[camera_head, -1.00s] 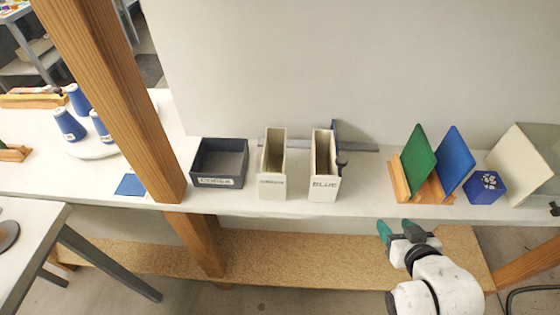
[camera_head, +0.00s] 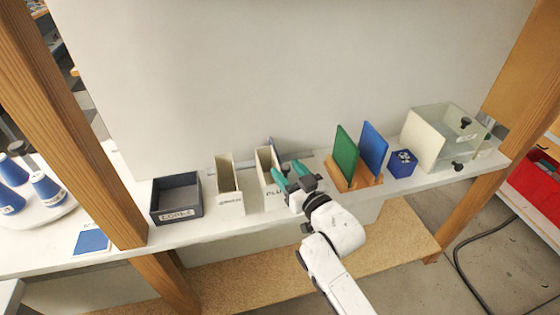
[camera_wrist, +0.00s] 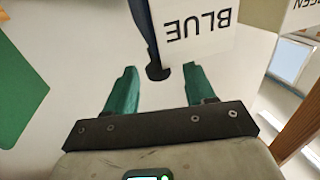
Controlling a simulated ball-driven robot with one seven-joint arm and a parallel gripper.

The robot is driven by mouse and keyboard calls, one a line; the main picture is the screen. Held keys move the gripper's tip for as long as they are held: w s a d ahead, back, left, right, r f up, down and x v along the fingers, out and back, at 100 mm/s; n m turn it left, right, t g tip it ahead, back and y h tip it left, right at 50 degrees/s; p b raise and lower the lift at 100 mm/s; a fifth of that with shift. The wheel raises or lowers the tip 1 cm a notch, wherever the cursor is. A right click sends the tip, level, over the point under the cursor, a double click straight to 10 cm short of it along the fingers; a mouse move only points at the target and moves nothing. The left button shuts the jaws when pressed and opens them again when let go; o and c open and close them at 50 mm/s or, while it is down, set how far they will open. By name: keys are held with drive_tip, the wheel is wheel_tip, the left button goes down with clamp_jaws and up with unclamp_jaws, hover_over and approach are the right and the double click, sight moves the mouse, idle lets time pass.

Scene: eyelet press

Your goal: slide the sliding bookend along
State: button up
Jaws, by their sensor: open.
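The sliding bookend shows in the wrist view as a narrow dark blue upright (camera_wrist: 141,22) with a black knob (camera_wrist: 157,72) at its near end. It stands close beside the white file box labelled BLUE (camera_wrist: 195,30). In the head view a sliver of the bookend (camera_head: 271,144) shows behind that box (camera_head: 265,165); the rest is hidden by the box and my gripper. My gripper (camera_head: 289,172) is open at the right front of the BLUE box. In the wrist view its green fingers (camera_wrist: 160,78) stand either side of the knob, apart from it.
A second file box (camera_head: 229,190) and a dark tray (camera_head: 177,198) stand to the left. A wall closes the back.

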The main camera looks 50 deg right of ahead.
sight(283, 165)
drive_tip(key=shift+x, duration=1.95)
drive_tip(key=shift+c, duration=0.2)
drive_tip(key=shift+r+p, duration=0.1)
drive_tip(key=shift+p, duration=0.2)
clamp_jaws()
